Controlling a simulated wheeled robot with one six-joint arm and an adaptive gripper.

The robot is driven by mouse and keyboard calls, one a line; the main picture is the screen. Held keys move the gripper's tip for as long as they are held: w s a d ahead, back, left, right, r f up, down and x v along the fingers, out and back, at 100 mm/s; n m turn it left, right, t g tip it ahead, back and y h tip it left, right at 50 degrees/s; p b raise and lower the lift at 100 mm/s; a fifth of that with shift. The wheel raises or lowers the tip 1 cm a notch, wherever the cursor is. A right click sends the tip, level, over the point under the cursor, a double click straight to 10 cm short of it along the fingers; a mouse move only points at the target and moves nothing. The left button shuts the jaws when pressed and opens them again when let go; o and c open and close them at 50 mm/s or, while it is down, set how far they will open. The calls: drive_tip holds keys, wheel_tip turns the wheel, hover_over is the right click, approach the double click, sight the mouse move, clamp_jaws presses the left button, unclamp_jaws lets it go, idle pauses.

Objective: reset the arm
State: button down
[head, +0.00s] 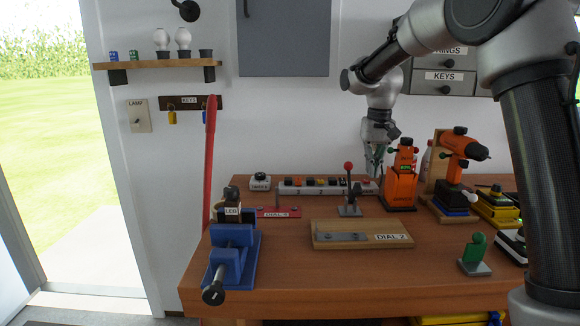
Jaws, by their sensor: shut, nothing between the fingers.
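My gripper (376,158) shows in the head view at the end of my grey arm, pointing down above the back of the wooden workbench (290,287). Its fingers are together and hold nothing. It hangs just left of an orange tool (401,178), near the back wall, with the red-knobbed lever (349,190) to its left. I cannot tell whether the fingertips touch anything behind the lever. My arm comes in from the right side of the picture and covers part of the bench's right end.
A blue vise (233,255) stands at the bench's front left. A wooden board marked DIAL 2 (360,235) lies mid-bench. An orange drill (460,150), a yellow tool (497,207) and a green-topped piece (476,252) stand at right. Wall drawers (443,80) hang behind my arm.

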drive_tip(key=s+d+r+t, duration=0.1)
drive_tip(key=s+d+r, duration=0.45)
drive_tip(key=s, duration=0.35)
drive_tip(key=s+d+f+t, duration=0.1)
drive_tip(key=s+d, duration=0.2)
drive_tip(key=s, duration=1)
drive_tip(key=s+d+f+t, duration=0.1)
drive_tip(key=s+d, duration=0.3)
drive_tip(key=s, duration=0.9)
drive_tip(key=shift+s+d+t, duration=0.15)
drive_tip(key=shift+d+t, duration=0.05)
drive_tip(key=shift+t, duration=0.3)
